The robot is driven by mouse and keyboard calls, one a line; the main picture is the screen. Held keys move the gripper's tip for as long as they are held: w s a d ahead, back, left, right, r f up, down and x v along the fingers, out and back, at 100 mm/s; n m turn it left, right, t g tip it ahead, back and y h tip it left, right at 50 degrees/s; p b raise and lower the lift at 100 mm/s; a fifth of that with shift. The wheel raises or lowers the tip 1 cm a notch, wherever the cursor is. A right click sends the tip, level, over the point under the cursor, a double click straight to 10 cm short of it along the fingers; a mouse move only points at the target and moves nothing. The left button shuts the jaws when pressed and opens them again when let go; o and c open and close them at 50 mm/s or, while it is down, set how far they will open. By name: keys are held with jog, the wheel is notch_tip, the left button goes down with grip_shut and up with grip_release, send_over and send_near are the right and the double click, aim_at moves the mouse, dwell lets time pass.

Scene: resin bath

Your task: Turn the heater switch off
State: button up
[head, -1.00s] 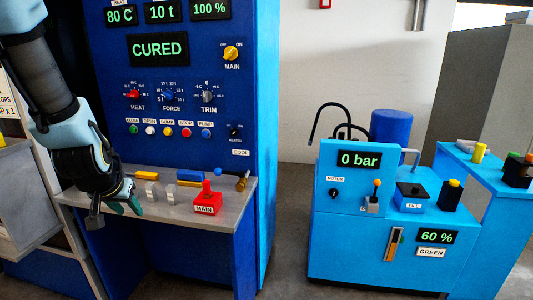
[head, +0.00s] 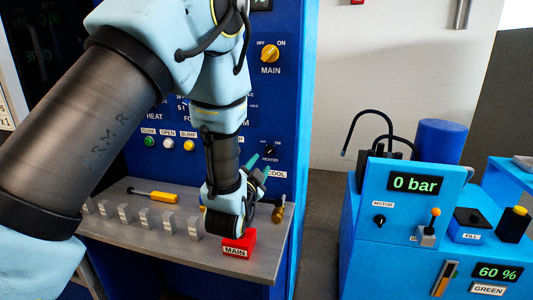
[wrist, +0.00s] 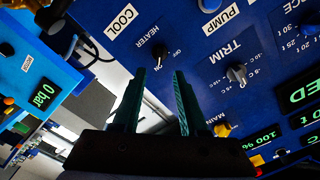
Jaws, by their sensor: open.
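The heater switch (head: 269,149) is a small black rotary knob labelled HEATER, with OFF and ON marks, low on the right side of the blue press panel. It also shows in the wrist view (wrist: 159,50), upper middle, just beyond the fingertips. Which mark its pointer faces is too small to tell. My gripper (head: 258,164) is just below and left of the switch in the head view. In the wrist view my gripper (wrist: 163,72) has two teal fingers apart, with nothing between them. The switch lies ahead of the gap, apparently untouched.
A yellow MAIN knob (head: 269,53) sits above the heater switch. The COOL label (head: 278,174) is below it. In the wrist view the TRIM knob (wrist: 236,73) is right of the fingers.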

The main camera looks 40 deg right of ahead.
aim_at(268, 153)
jog(key=p+x, duration=0.2)
jog(key=x, duration=0.6)
jog(key=shift+s, duration=0.1)
grip_shut()
dwell(0.4)
